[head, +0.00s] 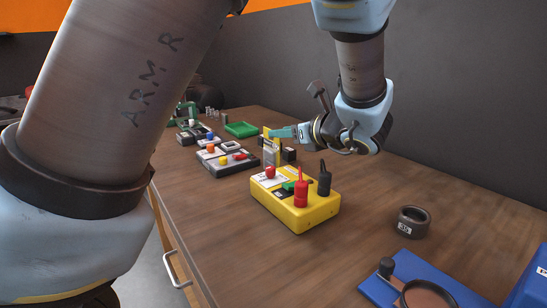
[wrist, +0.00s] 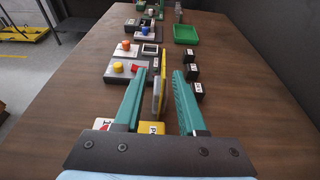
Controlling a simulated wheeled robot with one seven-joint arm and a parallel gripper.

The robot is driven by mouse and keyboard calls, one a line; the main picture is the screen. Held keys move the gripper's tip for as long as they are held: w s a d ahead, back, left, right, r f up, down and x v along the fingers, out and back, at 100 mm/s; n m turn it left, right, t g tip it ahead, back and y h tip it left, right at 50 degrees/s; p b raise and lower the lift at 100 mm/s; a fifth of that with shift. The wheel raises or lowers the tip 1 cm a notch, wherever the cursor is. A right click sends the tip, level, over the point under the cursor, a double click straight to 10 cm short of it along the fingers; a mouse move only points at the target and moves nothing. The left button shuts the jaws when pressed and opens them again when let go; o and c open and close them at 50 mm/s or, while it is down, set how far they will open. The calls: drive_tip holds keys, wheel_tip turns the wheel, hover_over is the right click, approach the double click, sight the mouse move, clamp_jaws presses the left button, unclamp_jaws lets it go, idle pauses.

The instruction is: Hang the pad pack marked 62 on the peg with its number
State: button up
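My gripper (wrist: 159,74) is open, with teal fingers, and it also shows in the head view (head: 280,132). A thin upright pack (wrist: 158,87) with a yellow back and a grey front stands between the fingers, near the left one and with a clear gap to the right one. It also shows in the head view (head: 271,153), below the fingertips. I cannot read a number on it. Black blocks with small white labels (wrist: 190,72) stand in a row right of the fingers; their numbers are too small to read. I cannot make out a numbered peg.
A yellow box (head: 296,208) with red and black plugs stands in front of the pack. Grey units with coloured knobs (head: 227,162) line the left side. A green tray (head: 241,129) lies behind. A dark ring (head: 413,220) and a blue board (head: 385,285) are at right.

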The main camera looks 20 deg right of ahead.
sight(271, 149)
drive_tip(key=x, duration=0.2)
drive_tip(key=p+x, duration=0.1)
drive_tip(key=x, duration=0.3)
drive_tip(key=shift+w+d+f+p, duration=0.1)
drive_tip(key=shift+w+d+p, duration=0.15)
drive_tip(key=shift+w+p, duration=0.1)
clamp_jaws()
idle(1.1)
